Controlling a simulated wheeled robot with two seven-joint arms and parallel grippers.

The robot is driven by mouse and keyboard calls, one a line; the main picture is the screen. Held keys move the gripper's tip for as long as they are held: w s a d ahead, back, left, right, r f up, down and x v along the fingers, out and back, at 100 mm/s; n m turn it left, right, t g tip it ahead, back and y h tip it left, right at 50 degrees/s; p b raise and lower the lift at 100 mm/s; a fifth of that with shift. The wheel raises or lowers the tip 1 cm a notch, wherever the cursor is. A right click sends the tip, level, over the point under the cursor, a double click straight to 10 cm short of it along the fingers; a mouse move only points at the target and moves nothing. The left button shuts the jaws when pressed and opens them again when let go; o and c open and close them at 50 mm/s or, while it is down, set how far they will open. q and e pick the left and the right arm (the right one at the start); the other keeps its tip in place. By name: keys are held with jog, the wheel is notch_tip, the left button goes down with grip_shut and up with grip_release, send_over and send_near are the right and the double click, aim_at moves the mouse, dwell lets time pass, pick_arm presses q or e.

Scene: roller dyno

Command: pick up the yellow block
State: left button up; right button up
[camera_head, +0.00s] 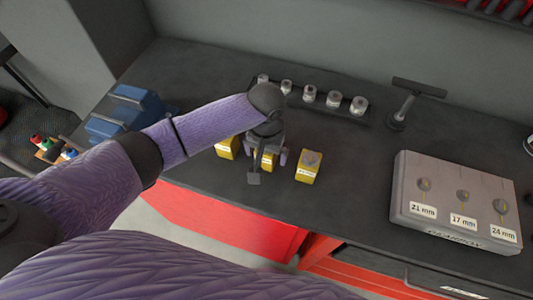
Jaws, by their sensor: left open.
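Three yellow blocks stand in a row near the front edge of the dark bench. The left yellow block (225,149) is partly hidden by my left arm. The middle yellow block (264,167) is mostly covered by my left gripper (267,160), which is open above or around it; I cannot tell whether the fingers touch it. The right yellow block (309,167) is in full view, with a grey piece on top and a pale label on its front. My right gripper is not in view.
A rack of several metal sockets (309,94) stands behind the blocks. A grey box (457,194) labelled 21, 17 and 24 mm lies at right. A T-shaped tool (405,104) stands behind it. A blue case (125,113) is at left. Bench (350,200) between blocks and box is clear.

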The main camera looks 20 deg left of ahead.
pick_arm(q)
grip_shut()
jog(key=shift+r, duration=0.15)
dwell(0.4)
notch_tip(320, 180, up, 11)
jog(key=p, duration=0.5)
jog(key=shift+r, duration=0.1)
notch_tip(320, 180, up, 9)
jog(key=p, duration=1.2)
jog(key=shift+r, duration=0.1)
